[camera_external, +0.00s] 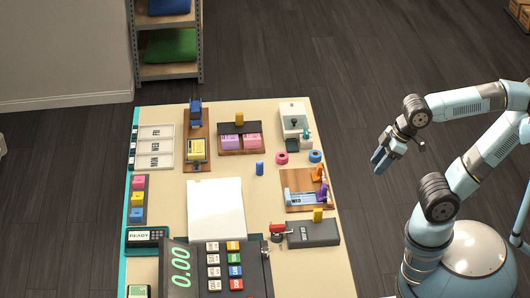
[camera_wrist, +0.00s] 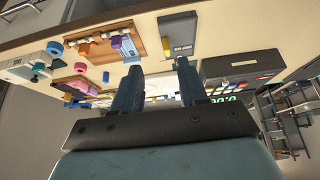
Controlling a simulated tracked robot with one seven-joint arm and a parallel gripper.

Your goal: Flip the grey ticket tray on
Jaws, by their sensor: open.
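A flat dark grey tray (camera_external: 325,236), which looks like the grey ticket tray, lies at the right edge of the table. A yellow upright tab (camera_external: 318,215) stands at its back edge, and a small light marked patch is on its left part. The tray seems to show in the wrist view as a grey panel (camera_wrist: 178,28), just beyond the fingertips. My gripper (camera_external: 381,161) hangs in the air to the right of the table, apart from everything. In the wrist view its two dark blue fingers (camera_wrist: 158,66) are spread, with nothing between them.
A red-handled device (camera_external: 279,229) stands just left of the grey tray. A wooden board with blue, orange and purple parts (camera_external: 306,190) lies behind it. The cash register (camera_external: 215,270) fills the table's front. Clear floor lies between table and arm.

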